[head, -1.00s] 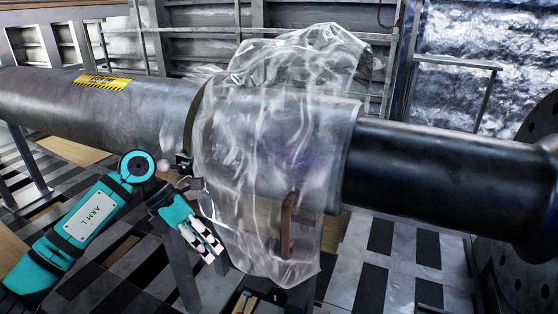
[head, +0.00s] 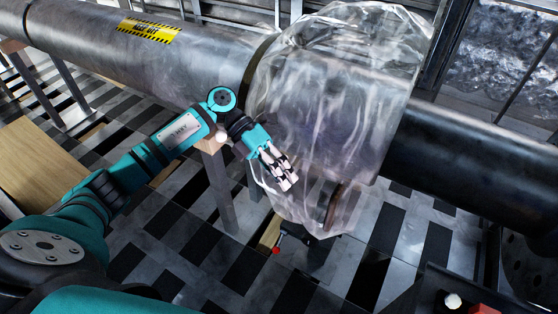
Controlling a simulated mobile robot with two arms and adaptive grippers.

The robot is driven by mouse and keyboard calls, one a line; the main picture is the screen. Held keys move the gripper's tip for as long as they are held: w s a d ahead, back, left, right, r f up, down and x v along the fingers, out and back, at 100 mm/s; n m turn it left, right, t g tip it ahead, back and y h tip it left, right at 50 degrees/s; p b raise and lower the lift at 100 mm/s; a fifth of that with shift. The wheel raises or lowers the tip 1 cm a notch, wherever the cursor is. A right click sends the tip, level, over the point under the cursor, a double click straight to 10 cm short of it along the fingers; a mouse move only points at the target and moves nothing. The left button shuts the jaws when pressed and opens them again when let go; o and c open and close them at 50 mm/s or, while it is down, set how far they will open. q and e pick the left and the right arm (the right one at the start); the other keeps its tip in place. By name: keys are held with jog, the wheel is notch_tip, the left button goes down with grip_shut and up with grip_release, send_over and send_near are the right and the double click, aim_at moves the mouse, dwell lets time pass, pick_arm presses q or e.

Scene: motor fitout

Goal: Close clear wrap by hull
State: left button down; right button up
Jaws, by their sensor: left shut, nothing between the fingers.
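The clear wrap (head: 330,110) is a crinkled, see-through sheet draped around a thick section of the long horizontal pipe. Its lower end hangs below the pipe, with a dark brown curved strip (head: 333,207) showing at the bottom. My left gripper (head: 288,182) is in front of the wrap's lower left side, pointing down and right. Its fingers are together with nothing between them. I cannot tell if they touch the wrap. My right gripper is not in view. I cannot make out which part is the hull.
The grey pipe (head: 190,58) bears a yellow and black warning label (head: 147,30). A dark pipe (head: 470,155) continues to the right. A support post (head: 218,185) stands below. A small red-tipped item (head: 277,249) is low beneath the wrap. Checkered floor lies open below.

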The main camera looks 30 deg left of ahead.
pick_arm(q)
jog(key=d+r+p+x, duration=0.1)
jog(key=p+x, duration=0.2)
jog(key=x, duration=0.5)
jog(key=shift+r, duration=0.25)
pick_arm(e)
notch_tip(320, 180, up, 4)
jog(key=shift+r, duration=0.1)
pick_arm(q)
jog(key=shift+s+d, duration=0.1)
jog(key=shift+d, duration=0.1)
